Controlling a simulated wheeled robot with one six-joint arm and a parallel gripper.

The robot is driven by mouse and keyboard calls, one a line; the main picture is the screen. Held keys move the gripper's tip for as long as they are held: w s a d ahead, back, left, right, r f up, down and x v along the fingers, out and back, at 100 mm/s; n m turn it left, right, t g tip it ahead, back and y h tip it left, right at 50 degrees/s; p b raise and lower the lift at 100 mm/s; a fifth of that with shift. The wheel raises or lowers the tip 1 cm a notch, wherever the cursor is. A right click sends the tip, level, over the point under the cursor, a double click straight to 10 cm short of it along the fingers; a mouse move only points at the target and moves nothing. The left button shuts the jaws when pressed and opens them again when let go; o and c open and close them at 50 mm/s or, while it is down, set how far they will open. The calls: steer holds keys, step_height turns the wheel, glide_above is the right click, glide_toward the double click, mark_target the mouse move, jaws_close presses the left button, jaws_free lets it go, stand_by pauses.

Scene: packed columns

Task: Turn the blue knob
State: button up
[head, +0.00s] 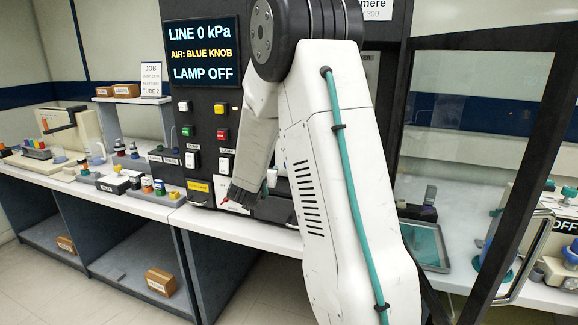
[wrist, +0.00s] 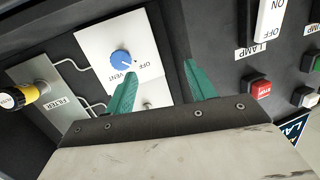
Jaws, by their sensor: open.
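The blue knob (wrist: 122,59) is on a white plate (wrist: 92,38) on the dark panel in the wrist view. The plate carries the words OFF and VENT beside the knob. My gripper (wrist: 160,68) is open and empty, with two teal fingers. The left fingertip is just below and right of the knob in the picture; the knob is outside the gap between the fingers. Whether that finger touches the plate, I cannot tell. In the head view I cannot make out the knob; my arm covers part of the panel.
A screen (head: 201,53) reads LINE 0 kPa, AIR: BLUE KNOB, LAMP OFF. A yellow-and-black knob (wrist: 28,94) is by the FILTER label. A red button (wrist: 259,89) and a white ON switch (wrist: 270,20) are right of my fingers. A dark-framed clear panel (head: 470,140) stands right of my arm.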

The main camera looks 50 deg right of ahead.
steer(key=d+g+h, duration=0.1)
steer(key=d, duration=0.3)
steer(key=d+f+m+g+h, duration=0.1)
steer(key=d, duration=0.3)
steer(key=d+f+m+h, duration=0.1)
steer(key=d, duration=0.3)
steer(key=shift+d+g, duration=0.2)
steer(key=shift+g, duration=0.2)
steer(key=shift+s, duration=0.1)
steer(key=c, duration=1)
